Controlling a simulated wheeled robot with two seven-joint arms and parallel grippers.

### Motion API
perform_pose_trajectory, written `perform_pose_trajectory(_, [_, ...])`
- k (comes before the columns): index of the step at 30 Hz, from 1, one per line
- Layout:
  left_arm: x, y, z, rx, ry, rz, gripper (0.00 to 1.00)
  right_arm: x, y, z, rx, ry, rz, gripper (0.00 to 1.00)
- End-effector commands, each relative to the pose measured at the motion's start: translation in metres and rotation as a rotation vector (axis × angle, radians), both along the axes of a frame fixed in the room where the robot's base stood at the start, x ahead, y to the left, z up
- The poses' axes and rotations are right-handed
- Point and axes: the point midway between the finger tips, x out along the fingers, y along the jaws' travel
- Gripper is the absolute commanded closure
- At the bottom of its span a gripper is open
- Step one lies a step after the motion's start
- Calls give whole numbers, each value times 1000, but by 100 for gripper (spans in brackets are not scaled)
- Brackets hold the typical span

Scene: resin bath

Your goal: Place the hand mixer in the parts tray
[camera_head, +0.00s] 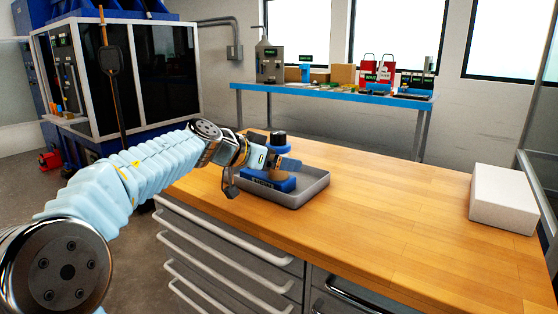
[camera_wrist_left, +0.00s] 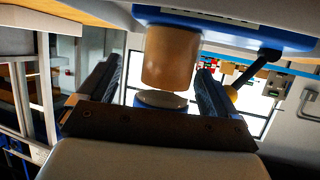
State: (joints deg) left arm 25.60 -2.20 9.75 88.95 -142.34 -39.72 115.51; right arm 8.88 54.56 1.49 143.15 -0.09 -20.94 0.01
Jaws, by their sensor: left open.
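The hand mixer (camera_head: 278,176) stands upright, with a blue base, a tan column and a dark blue top. Its base is inside the grey parts tray (camera_head: 308,191) on the wooden workbench. My left gripper (camera_head: 274,163) is at the mixer's column, with its jaws open. In the left wrist view, which is upside down, the tan column (camera_wrist_left: 171,58) stands between the two spread fingers (camera_wrist_left: 157,70), with a visible gap on each side. The gripper hides part of the mixer in the head view. My right gripper is out of view.
The wooden workbench (camera_head: 400,215) is clear to the right of the tray, up to a white box (camera_head: 503,198). Drawers with handles are below its front edge. A blue table (camera_head: 335,92) with several items stands by the wall behind.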

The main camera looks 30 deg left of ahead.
Motion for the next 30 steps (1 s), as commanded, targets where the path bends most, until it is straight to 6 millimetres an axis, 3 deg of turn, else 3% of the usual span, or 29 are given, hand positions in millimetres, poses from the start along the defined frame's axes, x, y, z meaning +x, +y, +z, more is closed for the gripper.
perform_pose_trajectory(9, [-61,22,30,2,-3,5,8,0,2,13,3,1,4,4])
perform_pose_trajectory(15, [-90,32,42,2,-2,3,8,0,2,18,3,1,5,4])
perform_pose_trajectory(21, [-100,35,45,1,-2,1,8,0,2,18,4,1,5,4])
perform_pose_trajectory(30, [-100,35,44,1,-2,1,8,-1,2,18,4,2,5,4])
